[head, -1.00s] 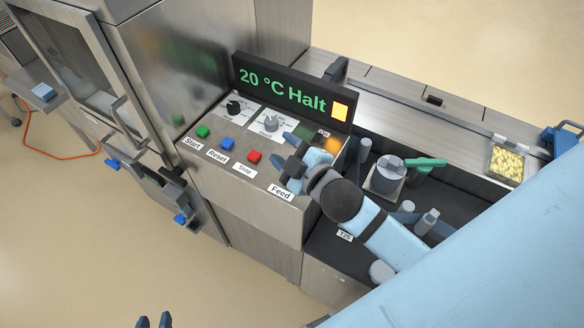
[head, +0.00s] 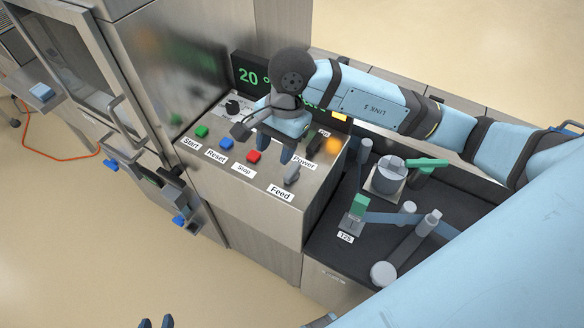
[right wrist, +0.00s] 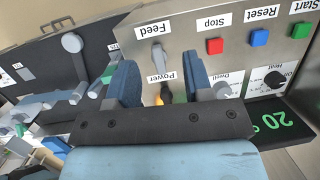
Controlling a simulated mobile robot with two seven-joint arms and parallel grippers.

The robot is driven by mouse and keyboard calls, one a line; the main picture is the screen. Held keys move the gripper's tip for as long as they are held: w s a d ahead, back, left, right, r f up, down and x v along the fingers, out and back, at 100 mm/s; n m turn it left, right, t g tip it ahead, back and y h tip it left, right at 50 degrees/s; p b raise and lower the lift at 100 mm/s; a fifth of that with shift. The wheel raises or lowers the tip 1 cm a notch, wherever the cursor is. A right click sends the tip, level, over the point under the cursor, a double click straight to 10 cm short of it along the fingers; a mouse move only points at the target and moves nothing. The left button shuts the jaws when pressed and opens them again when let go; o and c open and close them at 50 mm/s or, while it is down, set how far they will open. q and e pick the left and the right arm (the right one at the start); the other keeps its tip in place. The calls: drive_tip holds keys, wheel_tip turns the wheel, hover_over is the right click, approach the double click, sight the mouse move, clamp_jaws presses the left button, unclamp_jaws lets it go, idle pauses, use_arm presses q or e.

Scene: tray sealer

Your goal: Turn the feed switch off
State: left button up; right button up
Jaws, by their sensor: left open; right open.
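The feed switch (head: 291,174) is a small grey lever on the sloping metal panel, just above the "Feed" label (head: 280,193). It also shows in the right wrist view (right wrist: 158,52), beside its label and ahead of the gap between my fingers. I cannot tell its setting for sure. My right gripper (head: 276,150) is open and empty above the panel, up and left of the switch, apart from it as far as I can tell; its blue fingers also show in the right wrist view (right wrist: 160,78). My left gripper (head: 155,322) is open at the bottom edge, far from the panel.
Green (head: 202,132), blue (head: 227,144) and red (head: 254,157) buttons lie left of the switch. An orange lamp (head: 333,145) glows on the right. My right arm partly hides the display (head: 247,76). A dark bay with a green-handled device (head: 390,176) lies right.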

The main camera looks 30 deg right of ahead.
sight(292, 170)
drive_tip(key=w+d+h, duration=0.2)
drive_tip(key=d+h, duration=0.1)
drive_tip(key=d, duration=0.2)
drive_tip(key=shift+t, duration=0.3)
drive_tip(key=f+p, duration=0.1)
drive_tip(key=f, duration=0.5)
drive_tip(key=f+p, duration=0.1)
drive_tip(key=f, duration=0.5)
drive_tip(key=shift+s+a, duration=0.1)
drive_tip(key=shift+a, duration=0.1)
drive_tip(key=shift+f, duration=0.45)
clamp_jaws()
